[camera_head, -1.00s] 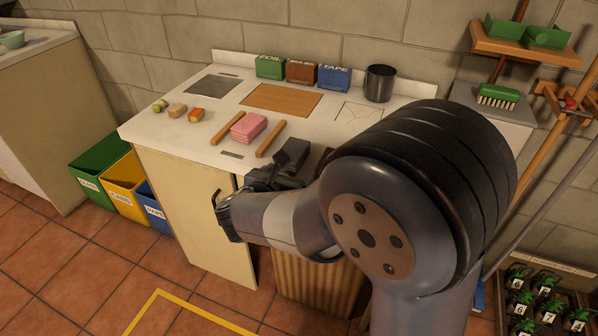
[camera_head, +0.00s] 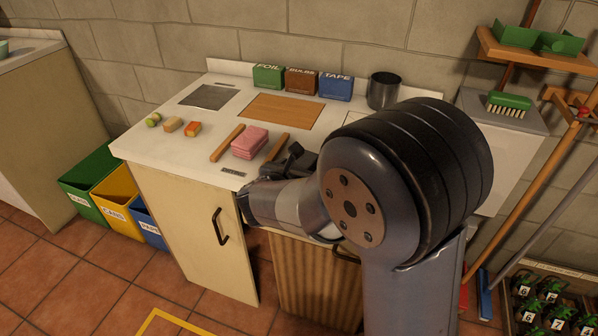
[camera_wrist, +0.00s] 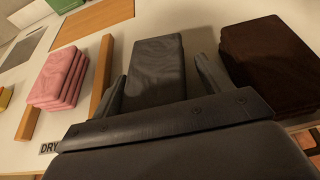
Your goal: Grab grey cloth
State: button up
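A folded dark grey cloth (camera_wrist: 157,70) lies on the white counter in the wrist view. My gripper (camera_wrist: 160,67) is open, with one finger on each side of the cloth and a narrow gap on both sides. Its fingertips are low, but I cannot tell whether they touch the counter. In the head view my gripper (camera_head: 287,162) is at the counter's front, right of the pink cloth stack, and the arm hides much of that area. The grey cloth is hard to tell from the dark gripper there.
A pink cloth stack (camera_wrist: 58,78) lies left, between wooden strips; a dark brown stack (camera_wrist: 270,60) lies close on the right. Sponges (camera_head: 173,125) are at the left of the counter (camera_head: 150,150). Boxes (camera_head: 300,81) and a dark pot (camera_head: 382,90) stand at the back.

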jog(key=c, duration=0.9)
